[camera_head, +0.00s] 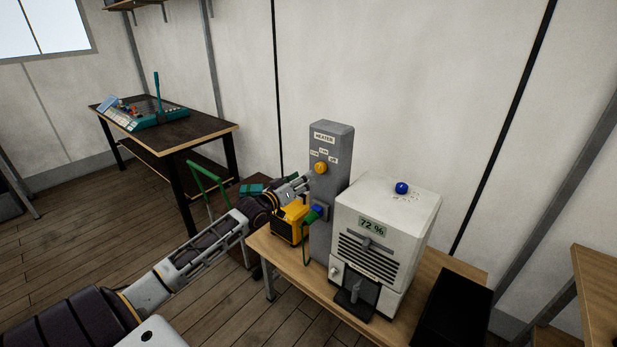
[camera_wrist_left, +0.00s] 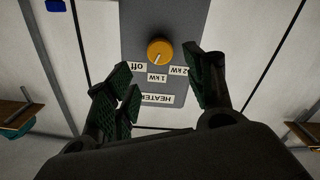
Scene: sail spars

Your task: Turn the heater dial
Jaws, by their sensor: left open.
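The heater dial (camera_head: 320,168) is a yellow-orange knob on the front of a grey upright heater panel (camera_head: 326,222). In the left wrist view the dial (camera_wrist_left: 159,51) appears upside down with labels "off", "1 kW" and "2 kW" around it. Its pointer line runs toward the lower left, between "off" and "1 kW". My left gripper (camera_head: 306,180) is just in front of the panel, close to the dial and slightly below it in the head view. Its green-padded fingers (camera_wrist_left: 168,88) are open, with the dial beyond the gap, apart from them. My right gripper does not show.
A white box with a "72 %" display (camera_head: 388,235) and a blue knob (camera_head: 401,188) stands right of the panel on a wooden table (camera_head: 455,268). A yellow box (camera_head: 289,222) and a green-handled plug (camera_head: 312,215) sit below my left gripper. A dark workbench (camera_head: 190,132) stands behind left.

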